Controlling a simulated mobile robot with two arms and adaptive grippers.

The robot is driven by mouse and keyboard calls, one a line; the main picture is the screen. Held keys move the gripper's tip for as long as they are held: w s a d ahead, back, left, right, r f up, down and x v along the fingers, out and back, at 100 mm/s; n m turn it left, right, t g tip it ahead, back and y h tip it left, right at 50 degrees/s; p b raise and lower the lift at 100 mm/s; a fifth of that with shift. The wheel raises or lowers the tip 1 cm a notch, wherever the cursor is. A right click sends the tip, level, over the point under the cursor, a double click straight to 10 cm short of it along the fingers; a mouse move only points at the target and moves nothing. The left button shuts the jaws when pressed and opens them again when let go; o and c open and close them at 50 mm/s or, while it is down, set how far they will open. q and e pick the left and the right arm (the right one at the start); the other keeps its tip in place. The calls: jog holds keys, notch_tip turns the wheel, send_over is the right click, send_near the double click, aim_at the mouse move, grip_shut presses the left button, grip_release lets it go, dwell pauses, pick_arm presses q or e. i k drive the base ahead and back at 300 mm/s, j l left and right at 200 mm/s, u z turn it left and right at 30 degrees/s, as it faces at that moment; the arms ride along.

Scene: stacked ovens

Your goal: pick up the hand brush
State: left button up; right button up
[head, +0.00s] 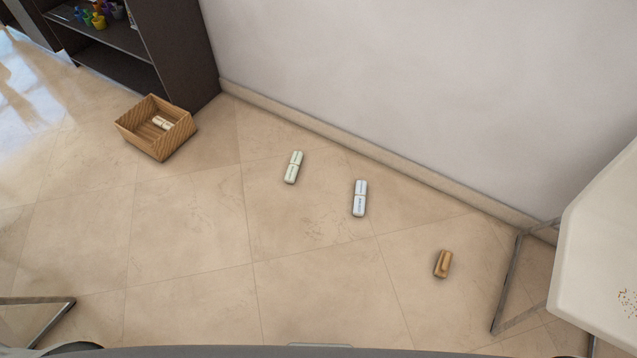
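The hand brush (443,264) seems to be the small brown, wooden-looking block lying on the tiled floor at the right, near the white table's leg. It is small in the head view, and I cannot make out its bristles. Neither of my grippers shows in the head view.
Two pale labelled bars (293,167) (359,198) lie on the floor. A wicker basket (128,129) with a similar bar inside stands beside a dark shelf (180,50). A white table (600,260) with metal legs stands at right. Open floor lies between.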

aim_at(441, 271)
jog(key=z, duration=1.4)
